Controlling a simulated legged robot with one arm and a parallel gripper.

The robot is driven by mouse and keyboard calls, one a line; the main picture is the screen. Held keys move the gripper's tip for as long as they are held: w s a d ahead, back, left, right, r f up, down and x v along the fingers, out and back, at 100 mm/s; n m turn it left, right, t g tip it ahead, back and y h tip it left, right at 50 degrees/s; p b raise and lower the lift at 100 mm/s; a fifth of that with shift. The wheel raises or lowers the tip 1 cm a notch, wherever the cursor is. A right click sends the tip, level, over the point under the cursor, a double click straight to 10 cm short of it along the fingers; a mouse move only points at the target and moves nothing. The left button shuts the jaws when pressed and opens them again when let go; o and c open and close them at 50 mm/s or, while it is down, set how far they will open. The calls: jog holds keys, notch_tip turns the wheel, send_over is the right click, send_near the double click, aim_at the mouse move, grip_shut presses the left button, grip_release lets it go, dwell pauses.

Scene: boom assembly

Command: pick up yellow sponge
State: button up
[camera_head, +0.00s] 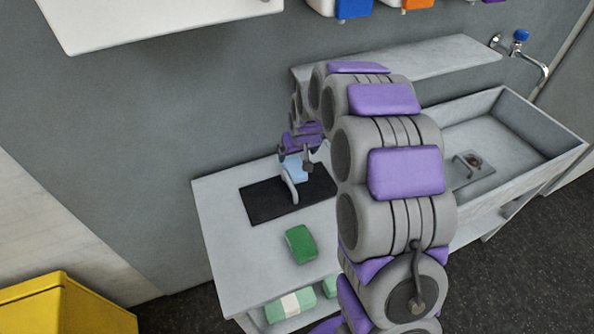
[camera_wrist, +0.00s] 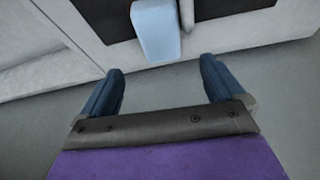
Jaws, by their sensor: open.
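No yellow sponge shows in either view. A green sponge-like block (camera_head: 301,244) lies on the grey counter (camera_head: 225,220), in front of a black mat (camera_head: 262,203). My gripper (camera_head: 295,157) is above the back of the counter, near a light blue object (camera_head: 292,168) over the mat. In the wrist view my gripper (camera_wrist: 162,65) has its two dark blue fingers spread, with nothing between them. The light blue object (camera_wrist: 157,32) is just beyond the fingertips, apart from them. My arm hides part of the counter.
A sink basin (camera_head: 560,160) with a blue-handled tap (camera_head: 520,36) is at the right. A light green and white item (camera_head: 290,304) sits on the lower shelf. A yellow box (camera_head: 65,305) stands at lower left. A white shelf (camera_head: 150,22) overhangs at upper left.

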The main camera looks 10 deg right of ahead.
aim_at(294, 162)
jog(key=f, duration=0.1)
jog(key=w+a+f, duration=0.1)
jog(key=a+f, duration=0.1)
jog(key=shift+w+f+b, duration=0.15)
jog(key=shift+w+b, duration=0.1)
jog(key=shift+b, duration=0.05)
jog(key=shift+d+f, duration=0.15)
jog(key=shift+d, duration=0.1)
jog(key=f, duration=0.1)
jog(key=w+d+f+b, duration=0.1)
jog(key=w+f, duration=0.1)
jog(key=f, duration=0.1)
jog(key=shift+d+b, duration=0.3)
jog(key=shift+d, duration=0.1)
jog(key=shift+w+a+f, duration=0.1)
jog(key=shift+a+f, duration=0.15)
jog(key=shift+a+r, duration=0.15)
jog(key=shift+a, duration=0.5)
jog(key=shift+d, duration=0.7)
jog(key=shift+f, duration=0.25)
